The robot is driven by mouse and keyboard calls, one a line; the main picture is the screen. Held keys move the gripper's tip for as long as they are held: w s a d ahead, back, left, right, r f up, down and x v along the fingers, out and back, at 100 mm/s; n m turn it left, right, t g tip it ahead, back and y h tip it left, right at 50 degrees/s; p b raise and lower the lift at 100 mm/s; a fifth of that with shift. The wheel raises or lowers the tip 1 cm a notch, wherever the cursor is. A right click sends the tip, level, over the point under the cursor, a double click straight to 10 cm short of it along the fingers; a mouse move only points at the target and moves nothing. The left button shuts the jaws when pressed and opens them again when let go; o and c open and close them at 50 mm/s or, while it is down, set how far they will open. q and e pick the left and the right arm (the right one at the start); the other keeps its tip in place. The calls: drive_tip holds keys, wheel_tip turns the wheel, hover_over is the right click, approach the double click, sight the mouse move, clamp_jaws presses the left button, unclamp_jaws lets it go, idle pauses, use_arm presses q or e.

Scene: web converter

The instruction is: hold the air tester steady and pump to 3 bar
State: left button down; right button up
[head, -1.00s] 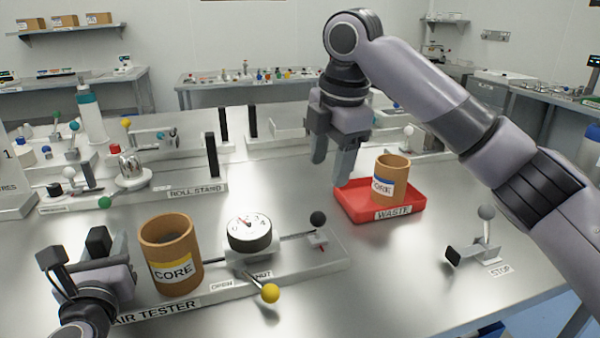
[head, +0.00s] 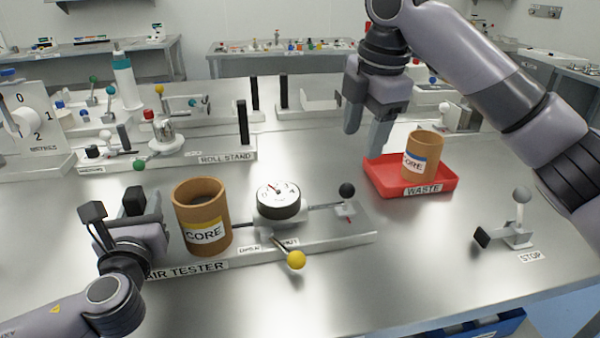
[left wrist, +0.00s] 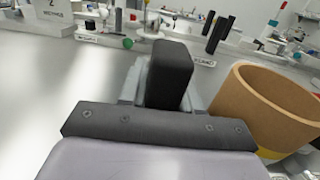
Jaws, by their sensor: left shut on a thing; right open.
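The air tester (head: 320,239) is a long pale base on the near bench, with a brown CORE tube (head: 202,218) standing on it. Its white dial gauge (head: 279,196) has a red needle toward the upper left; the exact reading is too small to tell. A yellow-ball lever (head: 296,259) is at the front by small labels, and a black knob (head: 346,190) is at the right end. My left gripper (head: 132,215) is shut on a black upright block (left wrist: 168,75) at the tester's left end. My right gripper (head: 367,140) is open and empty, above the bench beside the waste tray.
A red WASTE tray (head: 450,184) holds another brown core (head: 422,157). A STOP lever (head: 519,215) stands at the right. The roll stand (head: 200,163) and other fixtures line the back. Bare bench lies between the tester and the STOP lever.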

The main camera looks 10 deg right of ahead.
drive_tip(key=c, duration=1)
drive_tip(key=shift+f, duration=0.1)
clamp_jaws()
drive_tip(key=m+t+y, duration=0.1)
drive_tip(key=m+y, duration=0.3)
drive_tip(key=m, duration=0.6)
approach(346, 197)
drive_tip(key=d, duration=0.2)
drive_tip(key=s+d+m+t, duration=0.3)
drive_tip(key=d+m, duration=0.4)
drive_tip(key=m, duration=0.4)
drive_tip(key=shift+y, duration=0.4)
drive_tip(key=x, duration=1)
drive_tip(key=shift+s+f, duration=0.15)
drive_tip(key=shift+w+a+r, duration=0.15)
drive_tip(key=shift+a, duration=0.45)
drive_tip(key=shift+w+a+r, duration=0.1)
drive_tip(key=shift+a, duration=0.5)
drive_tip(key=shift+w+a+r, duration=0.1)
drive_tip(key=shift+a, duration=0.65)
